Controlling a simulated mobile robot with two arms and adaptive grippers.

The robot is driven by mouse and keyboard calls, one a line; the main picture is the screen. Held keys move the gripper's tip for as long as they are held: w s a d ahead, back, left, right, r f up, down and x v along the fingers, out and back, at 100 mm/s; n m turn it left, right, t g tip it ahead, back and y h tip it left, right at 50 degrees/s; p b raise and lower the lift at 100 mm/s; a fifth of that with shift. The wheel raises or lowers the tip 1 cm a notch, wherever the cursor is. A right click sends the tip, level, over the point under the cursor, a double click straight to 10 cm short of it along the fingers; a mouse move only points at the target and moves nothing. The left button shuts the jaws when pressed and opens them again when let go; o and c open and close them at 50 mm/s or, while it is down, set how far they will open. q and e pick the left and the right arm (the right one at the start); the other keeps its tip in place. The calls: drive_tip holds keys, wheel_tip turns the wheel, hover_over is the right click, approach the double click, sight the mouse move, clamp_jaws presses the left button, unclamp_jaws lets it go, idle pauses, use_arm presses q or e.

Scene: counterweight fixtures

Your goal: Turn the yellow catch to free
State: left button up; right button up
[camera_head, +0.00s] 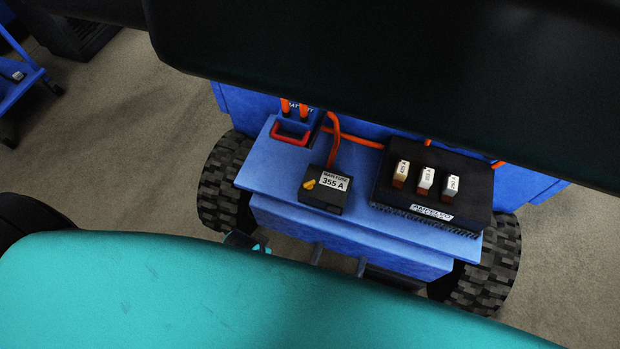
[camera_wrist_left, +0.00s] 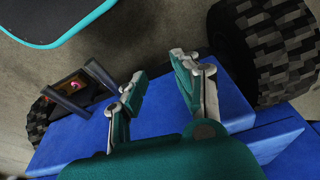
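The yellow catch (camera_head: 309,184) sits on the left part of a black fuse box (camera_head: 324,200) labelled "MAIN FUSE 355 A", on the blue vehicle deck. In the left wrist view my left gripper (camera_wrist_left: 160,82) is open, its teal fingers well apart with nothing between them. The catch does not show in that view. My right gripper is not identifiable in either view.
Right of the fuse box, a black unit (camera_head: 432,192) carries three labelled fuses. A battery connector with a red handle (camera_head: 291,132) and orange cables lie behind. Dark bars (camera_head: 362,266) jut from the vehicle's front. Chunky tires (camera_head: 222,184) flank the deck. A blue cart (camera_head: 20,85) stands far left.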

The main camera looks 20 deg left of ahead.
use_arm(q)
drive_tip(key=w+d+r+m+t+h, duration=0.1)
drive_tip(key=w+r, duration=0.2)
drive_tip(key=r, duration=0.5)
drive_tip(key=w+d+r+t, duration=0.1)
drive_tip(key=w+r, duration=0.2)
drive_tip(key=r, duration=0.4)
wheel_tip(320, 180, up, 14)
drive_tip(key=m+g+h, duration=0.2)
drive_tip(key=m, duration=0.4)
hover_over(310, 182)
drive_tip(key=s+a, duration=0.5)
drive_tip(key=x, duration=0.5)
drive_tip(key=b+x, duration=0.1)
drive_tip(key=x, duration=0.5)
drive_tip(key=w+x, duration=0.1)
drive_tip(key=x, duration=0.5)
drive_tip(key=shift+b, duration=0.4)
clamp_jaws()
